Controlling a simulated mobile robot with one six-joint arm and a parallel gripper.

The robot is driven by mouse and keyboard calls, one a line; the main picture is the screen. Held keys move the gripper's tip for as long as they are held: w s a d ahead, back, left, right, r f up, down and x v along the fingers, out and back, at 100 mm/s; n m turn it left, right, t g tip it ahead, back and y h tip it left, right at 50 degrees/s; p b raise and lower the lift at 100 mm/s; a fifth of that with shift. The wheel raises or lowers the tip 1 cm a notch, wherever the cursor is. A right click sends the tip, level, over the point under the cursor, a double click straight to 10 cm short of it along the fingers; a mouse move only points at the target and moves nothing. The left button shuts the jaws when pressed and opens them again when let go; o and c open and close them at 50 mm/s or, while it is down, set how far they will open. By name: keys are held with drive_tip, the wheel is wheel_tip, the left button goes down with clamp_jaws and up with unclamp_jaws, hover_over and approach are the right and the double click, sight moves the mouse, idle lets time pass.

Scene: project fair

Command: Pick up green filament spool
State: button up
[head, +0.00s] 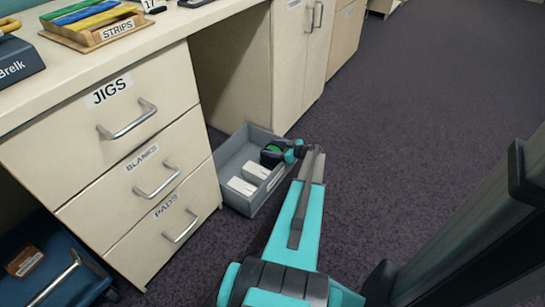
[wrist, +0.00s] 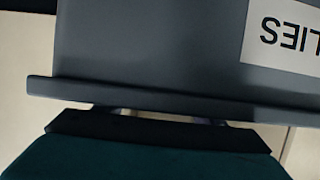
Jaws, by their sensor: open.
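A green spool (head: 275,147) shows only as a small green patch inside the grey bin (head: 231,149) on the floor, in the head view. My arm's end hides most of it. My gripper (head: 271,156) is over the bin's right part, close to the spool. In the wrist view the bin's grey wall (wrist: 150,45) and rim fill most of the picture. The base of my gripper (wrist: 160,120) shows below the rim; its fingertips are hidden behind the bin wall. The spool is not visible in the wrist view. My gripper is open; I see nothing held.
Two white boxes (head: 242,186) (head: 256,172) lie in the bin, left of my gripper. A drawer cabinet (head: 95,150) stands left of the bin, and another cabinet (head: 298,70) behind it. The carpet (head: 400,110) to the right is clear.

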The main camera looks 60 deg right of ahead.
drive_tip(key=shift+c, duration=0.5)
clamp_jaws()
drive_tip(key=shift+r, duration=0.1)
drive_tip(key=shift+r+p, duration=1.35)
drive_tip(key=shift+r, duration=3.6)
